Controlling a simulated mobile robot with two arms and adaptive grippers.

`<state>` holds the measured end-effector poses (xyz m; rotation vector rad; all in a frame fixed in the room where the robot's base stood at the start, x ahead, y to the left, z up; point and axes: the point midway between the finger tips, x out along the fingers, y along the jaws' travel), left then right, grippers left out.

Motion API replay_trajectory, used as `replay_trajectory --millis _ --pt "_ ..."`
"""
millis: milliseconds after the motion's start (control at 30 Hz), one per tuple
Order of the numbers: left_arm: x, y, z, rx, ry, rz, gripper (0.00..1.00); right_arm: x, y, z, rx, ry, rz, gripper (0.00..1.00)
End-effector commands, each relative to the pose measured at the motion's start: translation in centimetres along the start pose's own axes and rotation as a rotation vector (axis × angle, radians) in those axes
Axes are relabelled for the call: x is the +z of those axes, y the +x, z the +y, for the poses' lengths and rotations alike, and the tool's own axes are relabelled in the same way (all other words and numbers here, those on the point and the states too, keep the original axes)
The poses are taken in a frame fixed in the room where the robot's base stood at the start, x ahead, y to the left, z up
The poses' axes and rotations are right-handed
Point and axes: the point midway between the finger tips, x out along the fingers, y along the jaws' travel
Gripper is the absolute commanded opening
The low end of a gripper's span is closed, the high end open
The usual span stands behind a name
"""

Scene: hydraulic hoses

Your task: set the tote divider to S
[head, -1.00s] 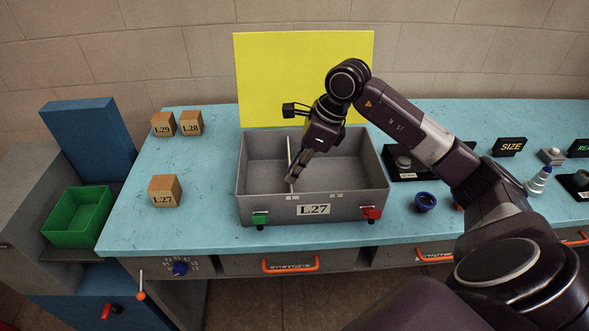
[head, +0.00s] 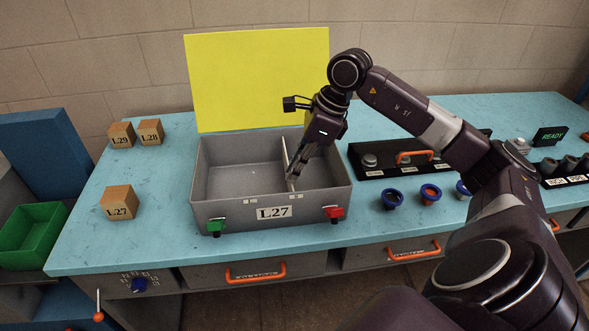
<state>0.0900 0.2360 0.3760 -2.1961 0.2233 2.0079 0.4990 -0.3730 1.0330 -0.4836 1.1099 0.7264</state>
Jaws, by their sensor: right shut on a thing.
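The grey tote (head: 210,170) labelled L27 stands open on the blue bench. Its thin white divider (head: 285,153) stands upright across the inside, right of the middle. My right gripper (head: 292,184) reaches into the tote from above and is shut on the divider. The gripper's fingers hide part of the divider. Small pale marks (head: 252,200) sit along the tote's front rim, and their letters are too small to read. The divider's front end is near the right-hand marks. My left gripper is not in view.
A yellow panel (head: 255,75) stands behind the tote. Green (head: 215,226) and red (head: 334,212) latches are on its front. Wooden blocks, including L27 (head: 118,203), stand left. Blue-rimmed cups (head: 392,198) and a black tray (head: 375,165) are right.

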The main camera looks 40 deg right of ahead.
Motion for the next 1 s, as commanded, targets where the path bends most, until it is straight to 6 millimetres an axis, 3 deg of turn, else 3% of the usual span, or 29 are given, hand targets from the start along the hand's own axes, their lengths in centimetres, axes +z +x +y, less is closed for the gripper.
replay_trajectory --millis 167,567,1000 --pt "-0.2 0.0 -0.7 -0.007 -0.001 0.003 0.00 0.1 -0.2 -0.1 -0.006 0.000 -0.002 0.28" --pt "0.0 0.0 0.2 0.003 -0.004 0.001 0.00 0.0 -0.9 -0.1 -0.005 0.000 -0.001 0.29" --pt "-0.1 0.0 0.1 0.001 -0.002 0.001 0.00 0.1 -9.6 -0.2 -0.008 0.001 -0.004 0.29"
